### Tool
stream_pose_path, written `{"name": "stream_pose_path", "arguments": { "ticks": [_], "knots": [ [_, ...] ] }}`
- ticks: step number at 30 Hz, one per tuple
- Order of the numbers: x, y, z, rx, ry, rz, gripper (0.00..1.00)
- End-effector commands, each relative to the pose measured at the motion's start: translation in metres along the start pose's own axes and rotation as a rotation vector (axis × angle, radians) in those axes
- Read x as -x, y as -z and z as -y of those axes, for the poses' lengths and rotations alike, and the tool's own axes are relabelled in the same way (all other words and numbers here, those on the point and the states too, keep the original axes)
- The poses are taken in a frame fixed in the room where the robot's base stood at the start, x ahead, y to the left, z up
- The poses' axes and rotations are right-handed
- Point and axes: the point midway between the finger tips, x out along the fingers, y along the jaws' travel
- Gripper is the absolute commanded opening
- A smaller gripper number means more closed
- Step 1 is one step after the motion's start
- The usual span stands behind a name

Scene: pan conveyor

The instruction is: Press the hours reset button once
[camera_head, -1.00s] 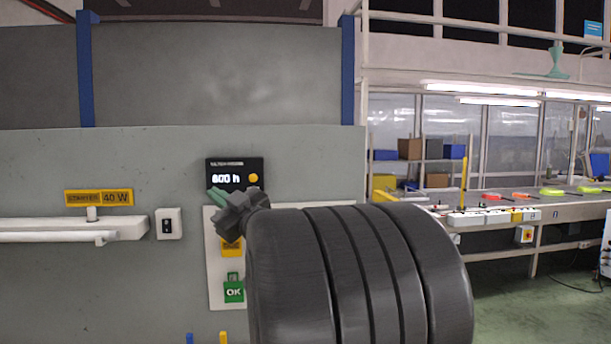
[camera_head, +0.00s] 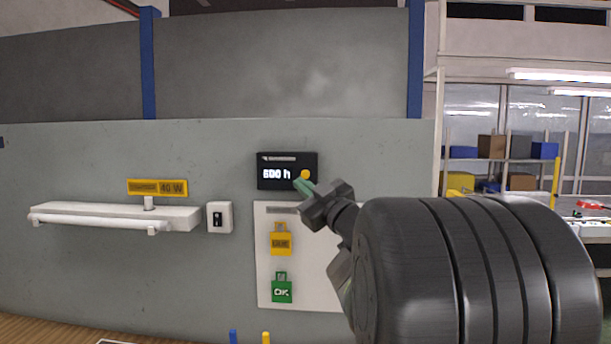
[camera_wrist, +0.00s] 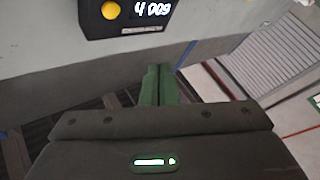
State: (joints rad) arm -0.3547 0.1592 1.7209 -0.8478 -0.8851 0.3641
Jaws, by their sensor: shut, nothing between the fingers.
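In the wrist view the counter (camera_wrist: 125,29) is upside down, with the yellow button (camera_wrist: 110,10) at the top edge. My gripper (camera_head: 302,187) has green fingers, shut and empty. In the head view its tips overlap the counter's lower right, just below the button. In the wrist view the fingertips (camera_wrist: 158,70) are apart from the button, which is to their upper left.
A white board (camera_head: 268,282) below the counter holds a yellow tag (camera_head: 281,241) and a green OK tag (camera_head: 281,290). To the left are a switch (camera_head: 220,218), a tube lamp (camera_head: 100,222) and a 40 W sign (camera_head: 157,188). Shelving (camera_head: 500,170) is at the right.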

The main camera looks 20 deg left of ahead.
Motion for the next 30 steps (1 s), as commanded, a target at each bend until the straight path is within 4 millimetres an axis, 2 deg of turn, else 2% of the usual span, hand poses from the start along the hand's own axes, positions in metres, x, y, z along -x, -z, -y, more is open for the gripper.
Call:
{"name": "stream_pose_path", "arguments": {
  "ticks": [15, 21, 30],
  "knots": [
    [-0.047, -0.033, -0.035, -0.001, -0.001, 0.001, 0.0],
    [-0.056, -0.04, -0.041, 0.0, 0.0, 0.0, 0.0],
    [-0.057, -0.041, -0.042, 0.001, 0.0, -0.001, 0.0]
  ]
}}
